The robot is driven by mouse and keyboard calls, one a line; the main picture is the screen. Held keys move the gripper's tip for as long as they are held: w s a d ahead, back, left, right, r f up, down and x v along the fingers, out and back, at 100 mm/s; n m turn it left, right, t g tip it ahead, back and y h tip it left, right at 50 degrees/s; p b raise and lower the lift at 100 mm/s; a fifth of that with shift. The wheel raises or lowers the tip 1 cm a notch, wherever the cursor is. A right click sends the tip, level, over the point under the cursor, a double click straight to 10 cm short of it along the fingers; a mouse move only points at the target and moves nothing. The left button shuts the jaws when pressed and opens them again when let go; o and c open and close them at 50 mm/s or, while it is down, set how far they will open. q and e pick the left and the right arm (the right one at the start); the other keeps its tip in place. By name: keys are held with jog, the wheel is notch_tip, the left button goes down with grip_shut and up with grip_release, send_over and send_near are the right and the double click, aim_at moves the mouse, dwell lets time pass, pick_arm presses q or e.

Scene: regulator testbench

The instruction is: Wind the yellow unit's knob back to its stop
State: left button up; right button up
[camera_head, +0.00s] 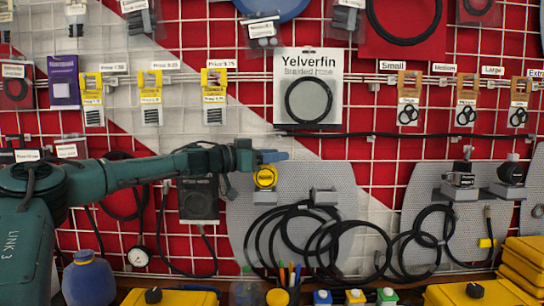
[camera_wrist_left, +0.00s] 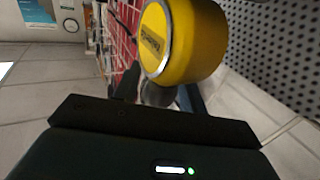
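The yellow unit's round knob (camera_head: 265,177) shows in the head view in front of a grey perforated panel, its labelled face toward the camera. My left gripper (camera_head: 258,158) is at the knob's upper left, with a bluish finger just above it. In the left wrist view the yellow knob (camera_wrist_left: 195,38) is large and close, just beyond my dark gripper body. Dark and bluish finger parts show below it with a grey rounded part between them. Whether they touch the knob, I cannot tell. My right gripper is not in view.
A second perforated panel (camera_head: 415,200) with dark fittings is on the right. Black hoses (camera_head: 310,240) loop below the knob. A gauge (camera_head: 138,256) hangs at lower left. A pen cup (camera_head: 278,295) and yellow cases (camera_head: 525,262) stand along the bottom.

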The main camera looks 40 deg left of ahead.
pick_arm(q)
jog(key=c, duration=0.8)
jog(key=shift+c, duration=0.2)
